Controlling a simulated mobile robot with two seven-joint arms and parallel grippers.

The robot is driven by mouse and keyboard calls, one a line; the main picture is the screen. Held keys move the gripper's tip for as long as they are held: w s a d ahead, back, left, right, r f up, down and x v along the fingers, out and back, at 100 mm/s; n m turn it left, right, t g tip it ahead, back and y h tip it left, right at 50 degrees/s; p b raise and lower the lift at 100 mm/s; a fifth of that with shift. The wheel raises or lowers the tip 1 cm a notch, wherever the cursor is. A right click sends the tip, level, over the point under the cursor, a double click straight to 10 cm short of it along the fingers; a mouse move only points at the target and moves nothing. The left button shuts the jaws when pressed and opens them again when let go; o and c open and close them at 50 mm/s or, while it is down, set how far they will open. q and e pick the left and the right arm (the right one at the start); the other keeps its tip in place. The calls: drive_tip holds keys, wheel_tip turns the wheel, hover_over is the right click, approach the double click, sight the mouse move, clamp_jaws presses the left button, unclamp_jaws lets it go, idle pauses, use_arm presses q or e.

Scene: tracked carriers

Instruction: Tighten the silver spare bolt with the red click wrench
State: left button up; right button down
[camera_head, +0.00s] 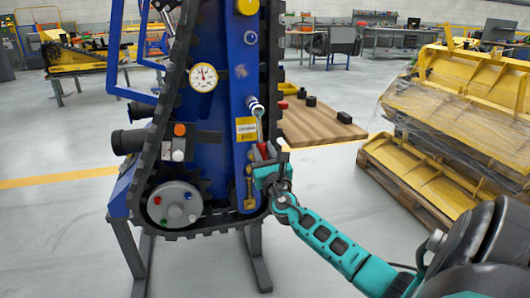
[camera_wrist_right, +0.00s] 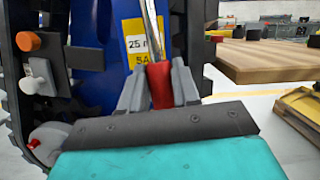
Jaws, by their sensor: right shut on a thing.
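The red click wrench (camera_head: 262,149) is upright beside the blue frame of the tracked carrier, its red handle low and its silver shaft rising. My right gripper (camera_head: 269,163) is shut on the red handle. In the right wrist view, the gripper fingers (camera_wrist_right: 159,88) close on both sides of the red handle (camera_wrist_right: 160,85), and the silver shaft runs up out of the picture. At the wrench's top end, a silver bolt-like part (camera_head: 254,103) sticks out of the blue frame. The wrench head appears to be at it; I cannot tell whether it is seated. My left gripper is out of view.
The carrier's black track (camera_head: 186,75) surrounds the blue frame. A pressure gauge (camera_head: 203,78) and a hub with coloured bolts (camera_head: 175,205) sit on it. A wooden table (camera_head: 318,128) with small dark blocks stands behind. Yellow parts on a pallet (camera_head: 455,120) stand right. Floor between is clear.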

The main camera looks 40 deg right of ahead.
drive_tip(key=shift+r, duration=0.1)
drive_tip(key=shift+w+a+m+h, duration=0.3)
drive_tip(key=shift+a+m, duration=0.2)
drive_tip(key=shift+m, duration=0.3)
drive_tip(key=shift+a, duration=0.1)
drive_tip(key=shift+w+a+m+g, duration=0.3)
drive_tip(key=shift+a+m, duration=0.1)
drive_tip(key=shift+m, duration=0.3)
drive_tip(key=shift+h+b, duration=0.3)
drive_tip(key=shift+h, duration=0.1)
drive_tip(key=shift+w+a+r+m, duration=0.1)
drive_tip(key=shift+w+a+m, duration=0.2)
drive_tip(key=shift+a+m, duration=0.35)
drive_tip(key=shift+m, duration=0.25)
drive_tip(key=shift+w+a+r+m+g+h, duration=0.15)
drive_tip(key=shift+w+a+m+g+h, duration=0.15)
drive_tip(key=shift+m, duration=0.3)
